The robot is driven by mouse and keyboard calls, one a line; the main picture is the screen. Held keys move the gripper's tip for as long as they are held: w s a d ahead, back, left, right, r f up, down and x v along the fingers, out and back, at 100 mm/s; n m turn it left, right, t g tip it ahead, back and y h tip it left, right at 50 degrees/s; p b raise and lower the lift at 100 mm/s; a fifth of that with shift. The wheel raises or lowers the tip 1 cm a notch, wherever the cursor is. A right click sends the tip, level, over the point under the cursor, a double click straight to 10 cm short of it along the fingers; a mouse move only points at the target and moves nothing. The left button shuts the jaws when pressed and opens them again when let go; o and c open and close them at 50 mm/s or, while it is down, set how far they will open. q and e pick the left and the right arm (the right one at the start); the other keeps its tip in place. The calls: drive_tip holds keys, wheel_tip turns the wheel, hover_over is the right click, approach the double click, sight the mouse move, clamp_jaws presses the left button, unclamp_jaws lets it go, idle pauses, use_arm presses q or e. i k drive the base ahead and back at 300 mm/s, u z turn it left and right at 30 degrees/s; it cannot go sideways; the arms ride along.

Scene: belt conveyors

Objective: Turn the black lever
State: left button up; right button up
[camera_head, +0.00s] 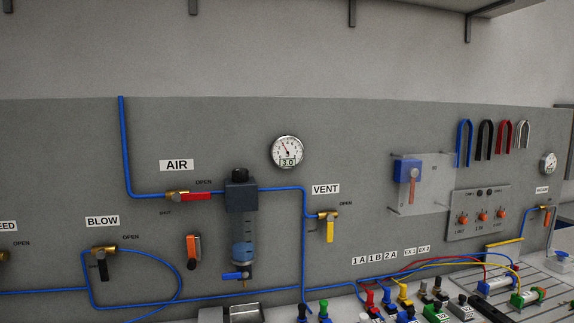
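The black lever (102,269) is on a brass valve (103,250) under the "BLOW" label (102,221), at the lower left of the panel. The lever hangs down from the valve, and an "OPEN" mark stands to the right of it. A blue hose runs from the valve to the right and loops downward. Neither of my grippers is in view, and nothing touches the lever.
The grey panel (70,150) carries a red AIR lever (195,196), a yellow VENT lever (330,232), a filter unit (241,195), a gauge (287,152) and blue pipes. Several coloured fittings and a metal tray (245,315) are at the bottom. A shelf with brackets hangs above.

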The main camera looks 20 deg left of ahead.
sight(100, 254)
drive_tip(key=u, duration=1.7)
drive_tip(key=k, duration=1.05)
drive_tip(key=u, duration=0.95)
drive_tip(key=i, duration=1.15)
drive_tip(key=z, duration=0.15)
